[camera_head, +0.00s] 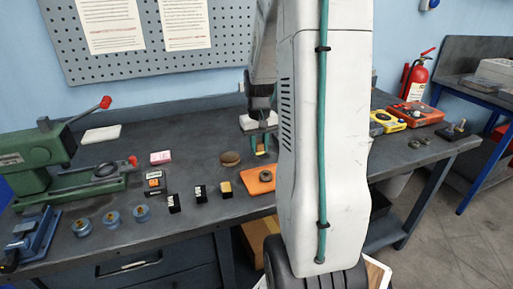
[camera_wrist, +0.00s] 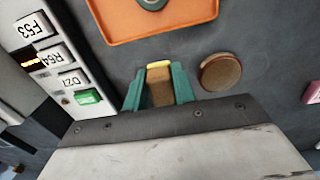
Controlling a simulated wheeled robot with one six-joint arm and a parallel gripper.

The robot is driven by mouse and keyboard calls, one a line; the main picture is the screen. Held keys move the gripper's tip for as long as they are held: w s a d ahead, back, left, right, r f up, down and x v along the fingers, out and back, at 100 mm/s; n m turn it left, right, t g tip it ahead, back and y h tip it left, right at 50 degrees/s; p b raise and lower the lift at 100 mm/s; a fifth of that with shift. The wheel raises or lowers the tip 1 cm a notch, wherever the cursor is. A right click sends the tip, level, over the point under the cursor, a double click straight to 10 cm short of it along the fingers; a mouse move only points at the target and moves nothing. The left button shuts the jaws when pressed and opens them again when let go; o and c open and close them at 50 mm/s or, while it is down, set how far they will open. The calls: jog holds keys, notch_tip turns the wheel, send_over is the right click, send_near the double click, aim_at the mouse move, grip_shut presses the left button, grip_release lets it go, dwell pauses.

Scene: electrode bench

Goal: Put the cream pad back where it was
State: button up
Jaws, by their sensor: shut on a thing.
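My gripper (camera_head: 261,145) points down over the middle of the bench. Its teal fingers are shut on a small pad, which I take to be the cream pad (camera_wrist: 160,90). The pad has a pale yellow end and a tan-brown face in the wrist view, where my gripper (camera_wrist: 159,88) has a finger on each side of it. In the head view only a small yellowish bit of the pad (camera_head: 260,153) shows below the fingers. Whether it touches the bench is unclear.
A round brown disc (camera_head: 230,158) lies close beside my gripper. An orange tray (camera_head: 254,187) with a ring lies in front. A labelled panel (camera_wrist: 58,60) is near.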

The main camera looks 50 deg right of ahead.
jog(key=w+d, duration=0.3)
jog(key=shift+w+f, duration=0.25)
jog(key=shift+f, duration=1.75)
jog(key=shift+f, duration=0.15)
jog(key=o, duration=0.9)
jog(key=shift+o, duration=0.2)
